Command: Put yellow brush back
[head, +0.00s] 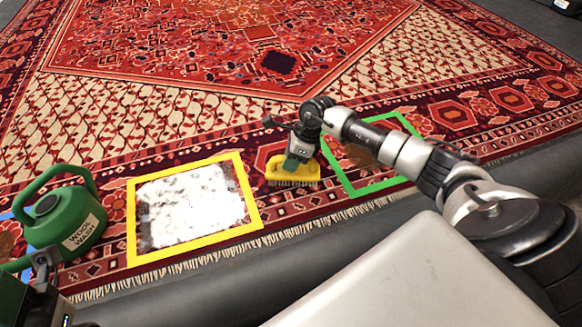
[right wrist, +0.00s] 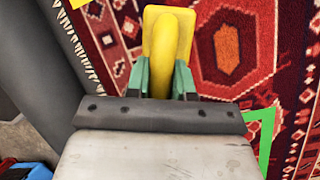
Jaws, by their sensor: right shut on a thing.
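The yellow brush (head: 299,175) is in my right gripper (head: 291,162), its pale bristles facing down toward the rug, between the yellow frame and the green frame. I cannot tell whether the bristles touch the rug. In the right wrist view, the green fingertips (right wrist: 160,82) are closed on either side of the yellow brush handle (right wrist: 166,45). Dark parts of my left arm show at the lower left of the head view (head: 42,262); its jaws are not clear.
The yellow frame (head: 131,222) on the rug surrounds white foam (head: 190,207). The green frame (head: 375,187) surrounds a brownish patch (head: 357,155). Open patterned rug (head: 200,60) lies beyond.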

